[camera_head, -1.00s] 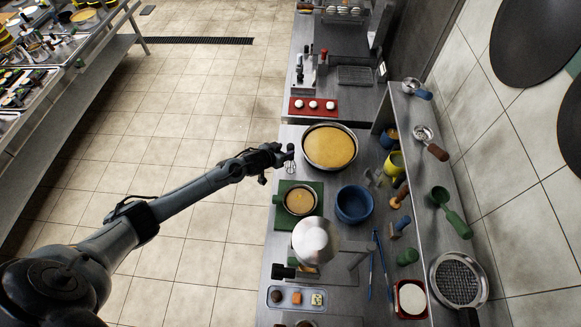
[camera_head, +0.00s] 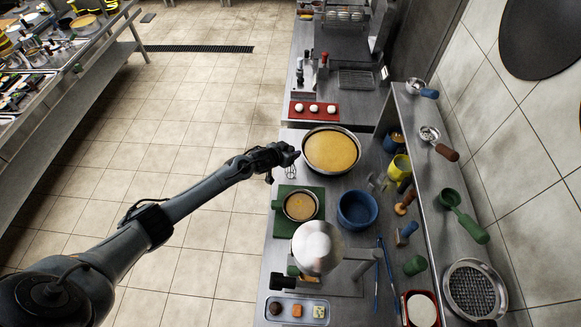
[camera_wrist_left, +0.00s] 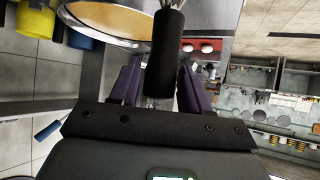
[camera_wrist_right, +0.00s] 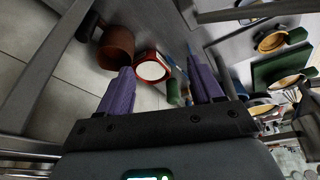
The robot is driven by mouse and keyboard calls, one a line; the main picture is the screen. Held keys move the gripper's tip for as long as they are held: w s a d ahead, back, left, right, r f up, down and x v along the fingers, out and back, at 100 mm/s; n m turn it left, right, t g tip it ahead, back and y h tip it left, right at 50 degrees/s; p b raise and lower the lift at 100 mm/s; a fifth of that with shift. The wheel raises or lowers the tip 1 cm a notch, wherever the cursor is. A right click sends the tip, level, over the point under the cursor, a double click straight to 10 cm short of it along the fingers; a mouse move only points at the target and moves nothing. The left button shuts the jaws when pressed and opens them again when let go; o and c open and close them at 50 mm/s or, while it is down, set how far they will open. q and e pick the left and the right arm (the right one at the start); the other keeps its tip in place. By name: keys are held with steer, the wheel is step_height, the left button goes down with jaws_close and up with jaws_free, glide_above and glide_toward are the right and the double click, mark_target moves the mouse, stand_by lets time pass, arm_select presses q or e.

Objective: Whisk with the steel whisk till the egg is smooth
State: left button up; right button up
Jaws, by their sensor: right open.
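My left gripper (camera_head: 290,153) is at the table's left edge, beside the large pan. In the left wrist view its purple fingers stand on both sides of the black handle of the steel whisk (camera_wrist_left: 165,50), and appear closed on it. The whisk's wires show at the top of that view; in the head view they hang small below the gripper (camera_head: 290,172). A small round pan with yellow-brown liquid, seemingly the egg (camera_head: 300,206), sits on a green board (camera_head: 285,192), below the gripper in the picture. My right gripper (camera_wrist_right: 162,75) is open and empty; the head view does not show it.
The large pan (camera_head: 331,173) holds a yellow filling. A blue bowl (camera_head: 357,209) and a shiny steel dome (camera_head: 317,246) stand near the board. A red tray (camera_head: 315,115) with white balls lies behind. A shelf (camera_head: 435,190) with utensils bounds the right.

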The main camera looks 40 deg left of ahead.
arm_select(q)
jaws_close()
steer(key=shift+r, duration=0.2)
steer(key=shift+r+p, duration=0.15)
steer(key=shift+p, duration=0.15)
steer(key=shift+r+p, duration=2.7)
